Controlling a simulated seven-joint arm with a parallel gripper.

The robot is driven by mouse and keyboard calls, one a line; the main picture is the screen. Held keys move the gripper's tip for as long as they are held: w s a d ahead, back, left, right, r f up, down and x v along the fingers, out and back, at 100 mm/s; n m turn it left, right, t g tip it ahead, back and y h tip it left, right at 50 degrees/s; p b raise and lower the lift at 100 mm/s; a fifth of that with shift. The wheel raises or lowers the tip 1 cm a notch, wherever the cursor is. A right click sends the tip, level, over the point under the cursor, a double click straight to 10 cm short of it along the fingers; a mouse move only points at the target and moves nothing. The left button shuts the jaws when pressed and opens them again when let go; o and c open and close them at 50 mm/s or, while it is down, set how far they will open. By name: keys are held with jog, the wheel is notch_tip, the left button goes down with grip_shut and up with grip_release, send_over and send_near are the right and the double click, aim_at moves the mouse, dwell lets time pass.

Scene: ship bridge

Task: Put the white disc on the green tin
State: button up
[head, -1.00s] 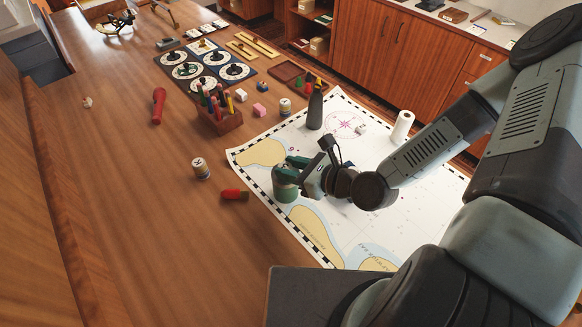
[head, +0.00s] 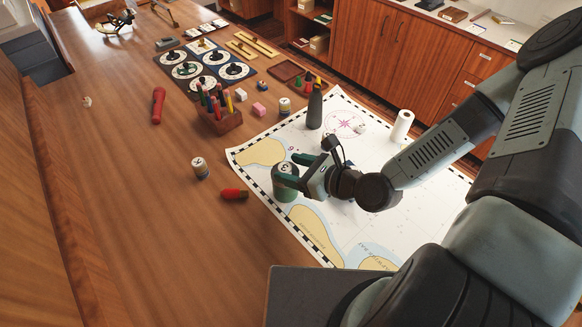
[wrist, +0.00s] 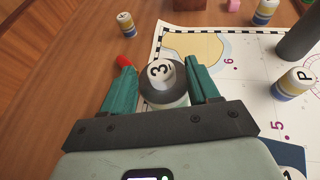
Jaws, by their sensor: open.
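The green tin (head: 285,188) stands upright on the chart, with a dark round top. In the wrist view, the dark top (wrist: 150,95) lies between my fingers. A white disc (wrist: 162,71) marked 3 lies on that top, seemingly within its rim; the disc's exact tilt is hard to tell. My gripper (wrist: 160,78) is open, with one green finger on each side of the disc and visible gaps to it.
A dark grey upright bottle-like object (head: 315,108) and a white roll (head: 402,126) stand on the chart (head: 375,225). A red marker (head: 234,194) and a banded cylinder (head: 200,168) are left of the tin. A pen box (head: 222,121) is farther back. The table's left is mostly clear.

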jog(key=v, duration=0.6)
jog(key=shift+s+d, duration=0.15)
jog(key=shift+d, duration=0.1)
